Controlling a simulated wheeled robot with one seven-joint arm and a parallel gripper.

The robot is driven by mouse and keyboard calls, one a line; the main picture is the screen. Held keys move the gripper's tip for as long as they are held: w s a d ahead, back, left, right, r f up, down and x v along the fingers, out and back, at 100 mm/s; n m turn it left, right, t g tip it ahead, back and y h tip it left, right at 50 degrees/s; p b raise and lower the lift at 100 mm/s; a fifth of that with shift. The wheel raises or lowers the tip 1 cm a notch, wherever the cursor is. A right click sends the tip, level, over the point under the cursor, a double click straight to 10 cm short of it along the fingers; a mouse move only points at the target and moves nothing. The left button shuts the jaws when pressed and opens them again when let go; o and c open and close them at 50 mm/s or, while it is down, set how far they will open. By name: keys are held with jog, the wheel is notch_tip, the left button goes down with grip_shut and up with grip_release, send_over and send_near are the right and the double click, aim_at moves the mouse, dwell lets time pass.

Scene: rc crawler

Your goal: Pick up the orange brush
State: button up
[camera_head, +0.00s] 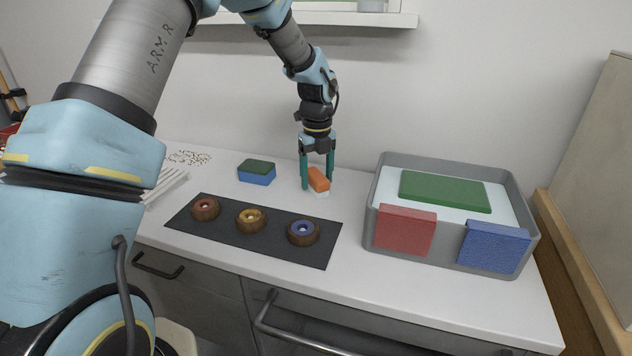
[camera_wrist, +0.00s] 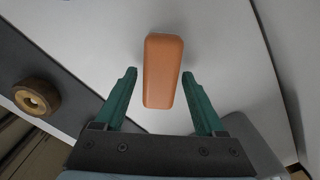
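The orange brush (camera_head: 318,180) lies on the white counter, with a white lower part showing in the head view. It also shows in the wrist view as an orange block (camera_wrist: 162,70). My gripper (camera_head: 317,186) points down with its two teal fingers on either side of the brush. In the wrist view my gripper (camera_wrist: 160,76) is open, with a gap between each finger and the near part of the brush. The fingers do not appear to touch it.
A green-and-blue block (camera_head: 257,172) stands left of the brush. A dark mat (camera_head: 273,244) with three brown rings lies in front. A grey bin (camera_head: 448,171) with green, red and blue panels stands right. The wall is behind.

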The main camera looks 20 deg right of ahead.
aim_at(317, 176)
grip_shut()
dwell(0.3)
dwell(0.3)
jog(key=shift+s+a+r+b, duration=0.1)
jog(key=shift+r+b, duration=0.45)
notch_tip(317, 176, up, 6)
jog(key=shift+f+b, duration=0.15)
jog(key=shift+b, duration=0.65)
jog(key=s+a+b, duration=0.4)
jog(key=s+a, duration=0.9)
jog(key=s, duration=0.1)
jog(key=shift+s+a, duration=0.2)
jog(key=shift+s, duration=0.05)
